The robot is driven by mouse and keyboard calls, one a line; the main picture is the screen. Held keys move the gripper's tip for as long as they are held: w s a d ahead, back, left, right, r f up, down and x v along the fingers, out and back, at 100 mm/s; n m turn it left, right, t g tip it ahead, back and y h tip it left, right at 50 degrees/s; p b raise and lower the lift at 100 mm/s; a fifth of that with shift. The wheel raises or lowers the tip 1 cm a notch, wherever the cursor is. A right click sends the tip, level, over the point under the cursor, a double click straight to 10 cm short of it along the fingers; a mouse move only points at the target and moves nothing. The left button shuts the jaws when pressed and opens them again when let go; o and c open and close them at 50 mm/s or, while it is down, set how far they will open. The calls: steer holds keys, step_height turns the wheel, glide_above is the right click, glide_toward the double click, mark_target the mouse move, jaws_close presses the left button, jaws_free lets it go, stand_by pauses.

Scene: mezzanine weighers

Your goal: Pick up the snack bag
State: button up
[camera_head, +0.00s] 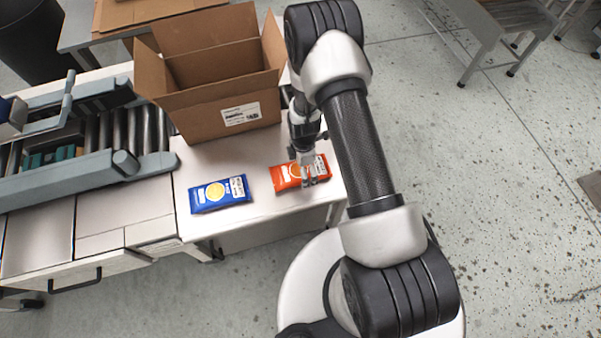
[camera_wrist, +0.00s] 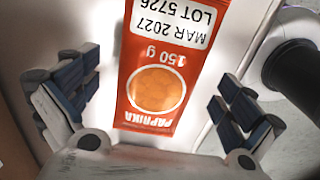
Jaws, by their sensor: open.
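An orange-red snack bag (camera_head: 288,178) labelled paprika lies flat on the white table near its right end. In the wrist view the bag (camera_wrist: 180,60) runs between my two fingers, with its white date label toward the top. A blue snack bag (camera_head: 220,194) lies flat to its left, clear of it. My gripper (camera_head: 308,172) is over the right part of the orange bag and hides some of it. In the wrist view my gripper (camera_wrist: 150,100) is open, with bare table showing between each finger and the bag. It holds nothing.
An open cardboard box (camera_head: 205,115) stands on the table behind the bags. A grey roller conveyor (camera_head: 60,178) is at the left. The white table (camera_head: 262,208) is bare around the bags and ends just right of the orange one. Speckled floor (camera_head: 500,200) lies beyond.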

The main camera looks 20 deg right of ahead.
steer(key=shift+f, duration=0.7)
steer(key=shift+r, duration=0.1)
steer(key=shift+c, duration=0.2)
steer(key=c, duration=1.1)
